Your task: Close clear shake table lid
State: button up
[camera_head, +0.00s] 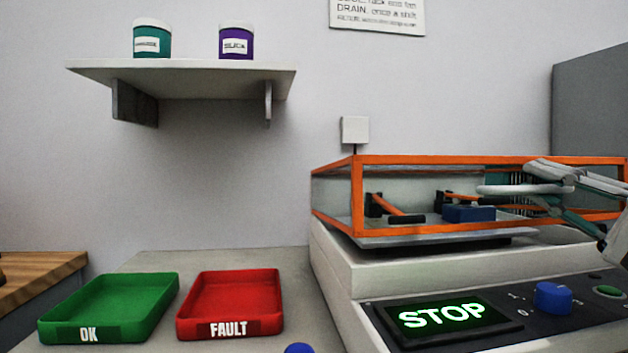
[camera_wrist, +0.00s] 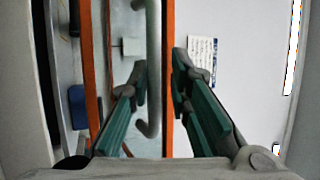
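The clear shake table lid (camera_head: 357,200) has an orange frame and covers the shake table at right. The tray's edge shows below its lower front bar; I cannot tell whether the lid rests fully down. A light grey handle (camera_head: 510,189) is on its front. In the wrist view the handle (camera_wrist: 153,70) and an orange bar (camera_wrist: 168,70) run between the fingers. My gripper (camera_wrist: 161,68) is open, one finger on each side of the handle, with no clear grip. My gripper shows at the handle in the head view (camera_head: 545,185), partly overlapping the lid.
The shake table's panel has a lit STOP display (camera_head: 447,316) and a blue knob (camera_head: 552,298). A green OK tray (camera_head: 88,335) and a red FAULT tray (camera_head: 228,329) lie empty at left. A shelf (camera_head: 190,78) with two jars is above. Wall space over the lid is open.

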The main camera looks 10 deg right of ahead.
jog(key=v, duration=1.2)
jog(key=shift+a, duration=0.15)
dwell(0.4)
